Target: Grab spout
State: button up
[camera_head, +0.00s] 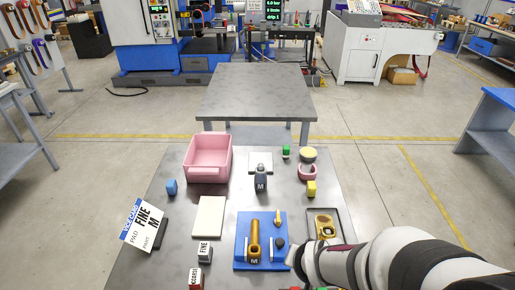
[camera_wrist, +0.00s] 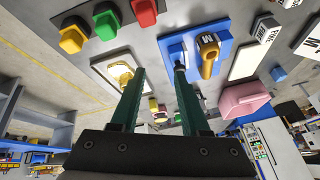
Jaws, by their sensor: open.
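A gold tubular part (camera_head: 254,242), which looks like the spout, stands on the blue fixture plate (camera_head: 242,262). It also shows in the wrist view (camera_wrist: 208,62), right of my fingers. A second gold part with a rounded opening (camera_head: 325,229) lies in a shallow framed tray (camera_head: 339,239). It shows in the wrist view (camera_wrist: 121,75), left of my fingers. I cannot tell for certain which part is the spout. My gripper (camera_wrist: 160,70) is open, with nothing between its green fingers. In the head view my arm's end is right of the blue plate; the fingertips are not clear.
A pink bin (camera_head: 209,173) stands at the back left, with a cream block (camera_head: 209,216) in front. A dark M-marked piece (camera_head: 261,182), a yellow block (camera_head: 311,188) and a pink holder (camera_head: 307,173) stand behind the blue plate. Labelled blocks (camera_head: 204,251) stand at the left.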

jog(key=w+a+f+t, duration=0.2)
jog(key=w+f, duration=0.1)
jog(key=w, duration=0.1)
jog(key=t+y, duration=0.3)
send_near(257, 238)
jog(key=w+f, duration=0.2)
jog(key=w, duration=0.1)
jog(key=shift+a+f+n, duration=0.1)
jog(key=shift+f+n, duration=0.25)
jog(key=shift+n, duration=0.05)
jog(key=shift+w+a+f+t+y, duration=0.2)
jog(key=shift+a+f+t+y, duration=0.1)
jog(key=shift+a+t+y, duration=0.15)
jog(key=x, duration=0.7)
jog(key=shift+d, duration=0.1)
grip_shut()
